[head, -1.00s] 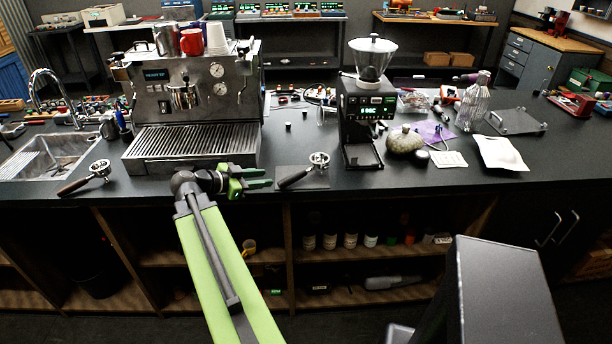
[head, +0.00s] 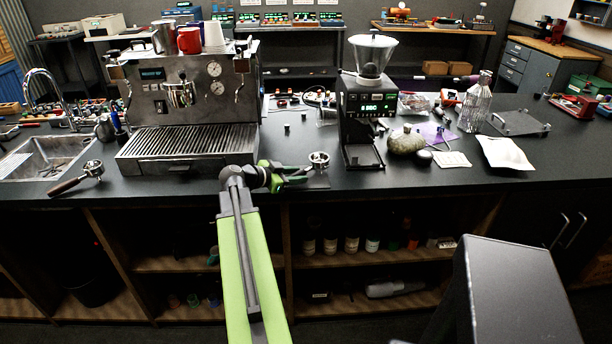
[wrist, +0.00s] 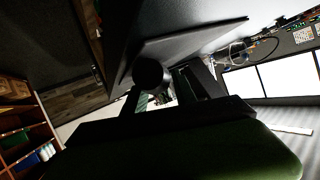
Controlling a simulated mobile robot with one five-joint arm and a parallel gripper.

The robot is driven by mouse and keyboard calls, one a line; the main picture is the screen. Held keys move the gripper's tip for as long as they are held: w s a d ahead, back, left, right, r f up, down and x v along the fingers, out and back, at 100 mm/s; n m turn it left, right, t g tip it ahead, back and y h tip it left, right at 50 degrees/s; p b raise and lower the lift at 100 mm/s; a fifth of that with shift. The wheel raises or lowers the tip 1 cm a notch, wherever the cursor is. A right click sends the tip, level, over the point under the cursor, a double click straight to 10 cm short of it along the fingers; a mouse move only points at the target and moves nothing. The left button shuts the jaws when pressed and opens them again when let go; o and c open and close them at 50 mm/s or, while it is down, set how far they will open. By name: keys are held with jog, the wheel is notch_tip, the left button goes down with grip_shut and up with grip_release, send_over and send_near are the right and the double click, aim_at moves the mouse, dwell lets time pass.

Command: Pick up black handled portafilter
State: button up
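The black-handled portafilter (head: 319,160) lies on a dark mat (head: 318,183) at the counter's front edge, left of the grinder. Its metal basket shows at the right in the head view; my gripper hides most of its handle. My gripper (head: 296,174) is at the handle, coming from the left. In the wrist view, the round dark handle end (wrist: 152,74) appears close in front, roughly between the two fingers (wrist: 160,97). The fingers stand apart. I cannot tell whether they touch the handle.
A second portafilter with a brown handle (head: 72,183) lies at the left by the sink (head: 45,160). The espresso machine (head: 188,110) stands behind my gripper to the left. The grinder (head: 362,115) stands to the right. Open shelves (head: 350,260) are below the counter.

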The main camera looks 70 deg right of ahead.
jog(key=shift+s+d+f, duration=0.2)
jog(key=shift+d, duration=0.15)
jog(key=shift+a+r, duration=0.1)
grip_shut()
dwell(1.1)
